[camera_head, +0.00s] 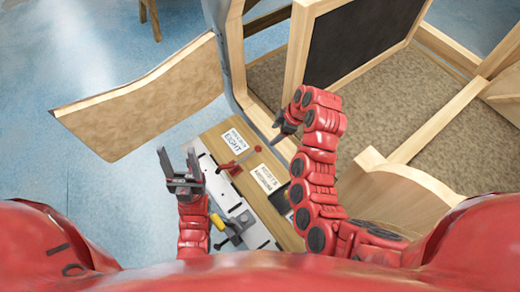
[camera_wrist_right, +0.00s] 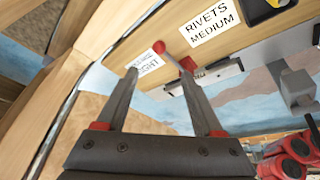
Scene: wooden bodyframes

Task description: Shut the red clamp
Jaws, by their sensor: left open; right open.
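The red clamp (camera_head: 236,164) sits on the edge of the wooden bench, beside the two labels, with its red handle sticking out. In the right wrist view its red parts (camera_wrist_right: 187,64) show just beyond my right finger, which partly hides it. My right gripper (camera_head: 280,126) is open and empty, to the upper right of the clamp in the head view; its spread fingers fill the middle of the right wrist view (camera_wrist_right: 158,72). My left gripper (camera_head: 178,155) is open and empty, left of the clamp and apart from it. I cannot tell the clamp's exact lever angle.
The wooden bench (camera_head: 212,136) carries labels reading "EIGHT" and "RIVETS MEDIUM" (camera_wrist_right: 210,25). A yellow and grey tool (camera_head: 236,226) lies lower on its white strip. A grey curved post (camera_head: 235,80) and wooden frames (camera_head: 300,45) stand close beyond my right gripper. A tan panel (camera_head: 150,100) is at left.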

